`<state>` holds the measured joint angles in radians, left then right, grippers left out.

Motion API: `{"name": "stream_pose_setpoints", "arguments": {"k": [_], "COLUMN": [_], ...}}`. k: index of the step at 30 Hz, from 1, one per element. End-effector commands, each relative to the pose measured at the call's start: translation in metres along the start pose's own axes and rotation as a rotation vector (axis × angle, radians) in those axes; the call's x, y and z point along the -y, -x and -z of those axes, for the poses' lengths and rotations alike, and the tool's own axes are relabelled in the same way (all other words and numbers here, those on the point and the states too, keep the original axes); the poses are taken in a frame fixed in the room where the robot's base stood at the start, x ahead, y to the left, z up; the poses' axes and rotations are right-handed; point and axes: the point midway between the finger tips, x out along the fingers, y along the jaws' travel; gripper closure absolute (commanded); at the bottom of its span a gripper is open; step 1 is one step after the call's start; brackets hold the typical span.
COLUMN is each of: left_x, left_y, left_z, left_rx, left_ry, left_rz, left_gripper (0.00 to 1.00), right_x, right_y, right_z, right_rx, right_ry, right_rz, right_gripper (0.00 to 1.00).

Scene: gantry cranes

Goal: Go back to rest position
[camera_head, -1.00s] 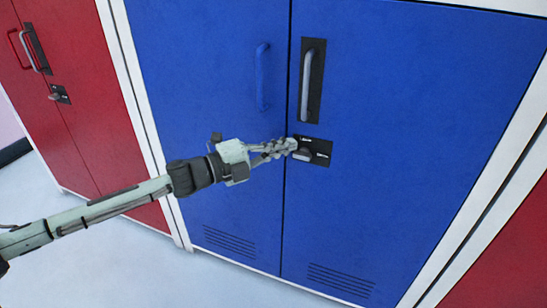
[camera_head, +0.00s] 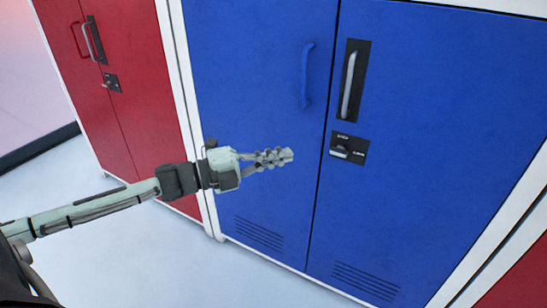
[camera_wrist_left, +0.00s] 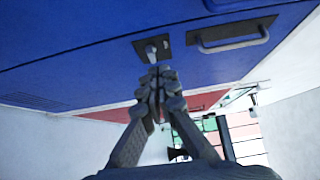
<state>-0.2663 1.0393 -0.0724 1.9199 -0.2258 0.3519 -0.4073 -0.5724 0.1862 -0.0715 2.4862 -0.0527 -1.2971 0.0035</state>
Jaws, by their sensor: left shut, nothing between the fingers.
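My left gripper (camera_head: 287,156) reaches in from the left in front of the blue cabinet (camera_head: 430,130). Its fingers are shut with nothing between them, and the tips are apart from the latch knob (camera_head: 341,151). The knob sits on a black plate on the right blue door, below a grey handle (camera_head: 349,84). In the left wrist view the shut fingers (camera_wrist_left: 160,72) point at the blue door, with the knob (camera_wrist_left: 151,50) just beyond the tips and the grey handle (camera_wrist_left: 232,44) to the right. Both blue doors look closed. My right gripper is not in view.
A red cabinet (camera_head: 120,80) with its own handle and latch stands to the left. Another red surface (camera_head: 520,285) shows at the lower right. The pale floor (camera_head: 130,260) in front of the cabinets is clear.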

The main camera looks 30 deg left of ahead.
Motion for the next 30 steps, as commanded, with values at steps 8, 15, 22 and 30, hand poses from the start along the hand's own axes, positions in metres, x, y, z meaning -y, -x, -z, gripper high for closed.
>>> {"name": "stream_pose_setpoints", "arguments": {"k": [8,15,22,30], "left_x": [0.001,-0.010,-0.104,-0.244], "left_y": [0.014,0.015,0.050,0.137], "left_z": [-0.001,-0.011,-0.042,0.050], "left_rx": [-0.001,0.086,0.613,1.237], "left_ry": [-0.001,0.076,0.568,1.214], "left_rz": [0.000,-0.008,-0.111,-0.385], "left_gripper": [1.00,1.00,1.00,1.00], "right_x": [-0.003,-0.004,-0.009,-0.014], "right_y": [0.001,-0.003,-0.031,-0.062], "right_z": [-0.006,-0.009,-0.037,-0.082], "right_rx": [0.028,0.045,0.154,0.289], "right_ry": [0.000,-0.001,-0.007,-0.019], "right_rz": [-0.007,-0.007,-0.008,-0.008], "right_gripper": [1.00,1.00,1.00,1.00]}}
